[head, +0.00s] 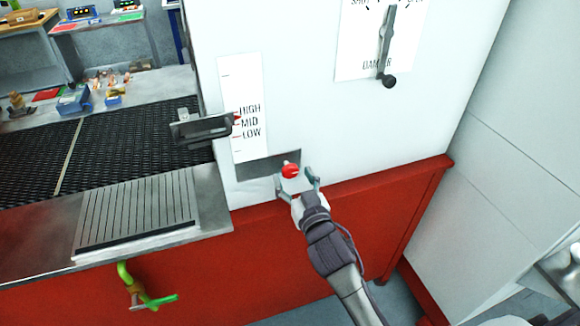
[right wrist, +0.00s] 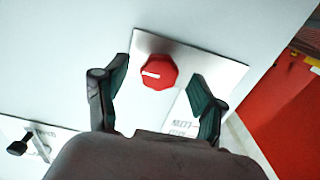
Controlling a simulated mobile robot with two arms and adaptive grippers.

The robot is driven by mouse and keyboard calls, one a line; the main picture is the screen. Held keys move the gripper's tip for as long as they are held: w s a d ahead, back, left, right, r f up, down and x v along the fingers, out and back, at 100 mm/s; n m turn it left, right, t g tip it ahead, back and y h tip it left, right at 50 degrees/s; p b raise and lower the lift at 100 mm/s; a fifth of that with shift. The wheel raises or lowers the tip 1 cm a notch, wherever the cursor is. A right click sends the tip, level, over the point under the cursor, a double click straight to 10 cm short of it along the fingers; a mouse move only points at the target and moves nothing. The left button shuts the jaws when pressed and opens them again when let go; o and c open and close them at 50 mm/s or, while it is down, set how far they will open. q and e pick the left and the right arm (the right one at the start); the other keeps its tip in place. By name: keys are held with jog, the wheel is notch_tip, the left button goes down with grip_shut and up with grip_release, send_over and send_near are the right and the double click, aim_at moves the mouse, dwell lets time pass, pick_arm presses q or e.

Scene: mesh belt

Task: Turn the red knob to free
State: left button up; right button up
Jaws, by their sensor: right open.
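The red knob (head: 290,171) sits on a grey plate (head: 256,168) low on the white cabinet face. In the right wrist view the red knob (right wrist: 159,72) is many-sided, with a white pointer mark across its left part. Lettering on the plate is only partly visible there and too blurred to read for sure. My right gripper (head: 298,176) is open, its fingers to either side of the knob in the head view. In the right wrist view its fingertips (right wrist: 158,72) stand apart with the knob between them; contact is not visible. My left gripper is not in view.
A black lever (head: 205,129) points at a HIGH/MID/LOW scale (head: 245,110) left of the knob. A DAMPER lever (head: 386,45) hangs above right. A dark mesh belt (head: 110,145) lies left. A green-yellow handle (head: 142,290) sticks out of the red base.

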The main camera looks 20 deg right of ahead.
jog(key=shift+w, duration=1.35)
jog(key=c, duration=1.2)
